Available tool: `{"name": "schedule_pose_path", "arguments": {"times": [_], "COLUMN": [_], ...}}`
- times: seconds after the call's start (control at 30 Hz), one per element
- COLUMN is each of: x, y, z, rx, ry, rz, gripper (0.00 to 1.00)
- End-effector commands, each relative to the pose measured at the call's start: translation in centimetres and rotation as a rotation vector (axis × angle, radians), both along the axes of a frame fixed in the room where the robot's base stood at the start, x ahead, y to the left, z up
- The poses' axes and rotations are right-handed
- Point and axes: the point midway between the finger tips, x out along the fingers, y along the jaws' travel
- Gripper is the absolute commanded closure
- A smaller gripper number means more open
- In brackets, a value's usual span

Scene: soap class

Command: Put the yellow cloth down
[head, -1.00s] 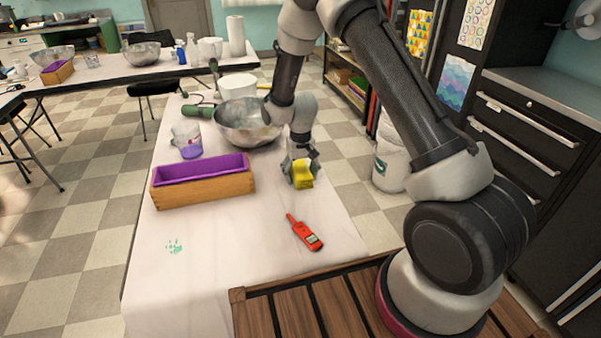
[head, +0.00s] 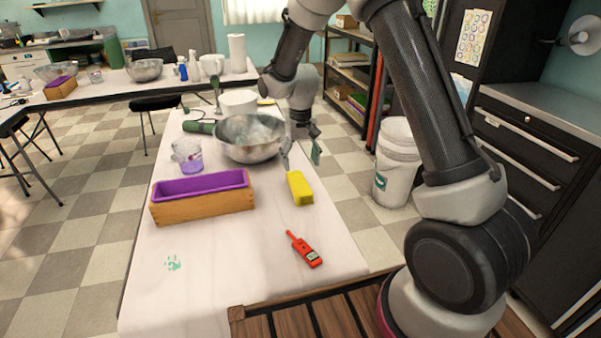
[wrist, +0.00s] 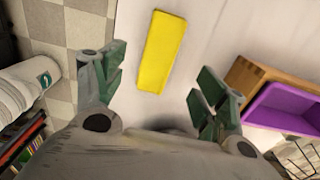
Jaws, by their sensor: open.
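The yellow cloth (head: 299,188), a folded block, lies on the white-covered table (head: 235,277), to the right of the wooden box. My gripper (head: 301,153) is open and empty, above and behind the cloth in the head view. In the wrist view the cloth (wrist: 162,51) lies ahead of the spread green fingers (wrist: 158,88), apart from both of them.
A wooden box with a purple liner (head: 203,198) stands left of the cloth. A metal bowl (head: 249,139) and a clear cup with purple liquid (head: 188,157) stand behind it. A red meter (head: 304,250) lies in front. A white bucket (head: 397,163) stands beyond the table's right edge.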

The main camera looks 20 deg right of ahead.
Motion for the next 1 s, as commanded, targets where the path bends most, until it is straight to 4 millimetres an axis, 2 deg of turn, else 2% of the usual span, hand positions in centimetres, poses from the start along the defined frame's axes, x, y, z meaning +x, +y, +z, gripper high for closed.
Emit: {"name": "schedule_pose_path", "arguments": {"times": [0.27,0.37,0.47,0.6,0.7,0.83,1.0], "x": [-0.1,-0.8,-2.8,-7.9,-12.3,-18.7,-26.4], "y": [-0.2,-1.1,-3.0,-6.5,-8.9,-11.4,-13.7], "z": [1.4,3.8,8.3,15.3,19.2,22.6,24.4], "rx": [0.001,0.006,0.015,0.025,0.028,0.027,0.017], "ry": [-0.004,-0.023,-0.062,-0.128,-0.177,-0.239,-0.314], "rz": [0.000,-0.002,-0.004,-0.006,-0.007,-0.006,-0.006], "gripper": [0.28,0.28,0.28,0.28,0.28,0.28,0.28]}}
